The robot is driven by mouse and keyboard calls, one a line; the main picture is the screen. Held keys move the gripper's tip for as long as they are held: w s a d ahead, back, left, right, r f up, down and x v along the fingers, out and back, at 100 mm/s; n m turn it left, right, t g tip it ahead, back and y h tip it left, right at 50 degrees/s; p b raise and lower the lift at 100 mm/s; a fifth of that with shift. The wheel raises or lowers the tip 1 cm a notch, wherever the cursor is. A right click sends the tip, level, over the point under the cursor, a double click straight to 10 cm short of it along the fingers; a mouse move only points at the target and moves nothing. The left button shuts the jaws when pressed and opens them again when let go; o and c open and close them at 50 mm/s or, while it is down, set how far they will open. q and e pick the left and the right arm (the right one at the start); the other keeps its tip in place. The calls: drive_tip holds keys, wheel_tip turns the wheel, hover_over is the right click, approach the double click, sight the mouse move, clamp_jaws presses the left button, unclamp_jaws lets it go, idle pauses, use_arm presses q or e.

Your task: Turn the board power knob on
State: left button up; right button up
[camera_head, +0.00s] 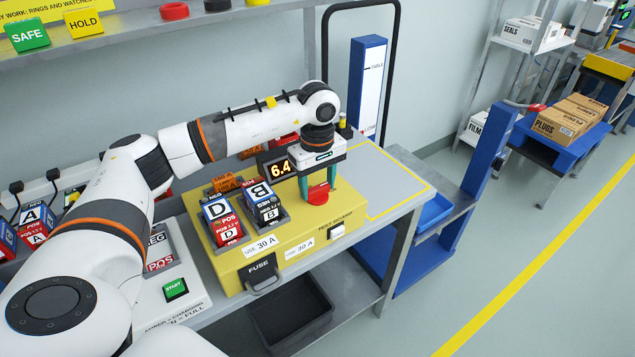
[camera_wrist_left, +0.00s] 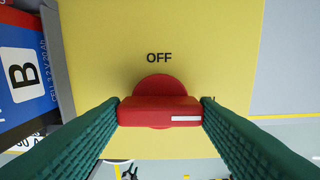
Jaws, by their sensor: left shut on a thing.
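The red power knob (camera_head: 318,194) sits on top of the yellow test board (camera_head: 345,212). In the left wrist view the knob (camera_wrist_left: 158,88) has a raised bar lying crosswise, with its white mark on the right end. The word OFF is printed above the knob. Another label at the bar's right end is mostly hidden by a finger. My left gripper (camera_head: 317,182) points down over the knob, and its green fingers (camera_wrist_left: 160,112) are shut on the two ends of the bar. My right gripper is not in view.
Two battery blocks, D (camera_head: 222,222) and B (camera_head: 264,203), stand in holders left of the knob. A display (camera_head: 280,168) reads 6.4. Bare grey table (camera_head: 372,170) lies right of the board.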

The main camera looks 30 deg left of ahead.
sight(317, 187)
use_arm(q)
drive_tip(key=o, duration=1)
drive_tip(key=shift+r, duration=0.1)
wheel_tip(317, 187, up, 12)
drive_tip(key=shift+b, duration=0.65)
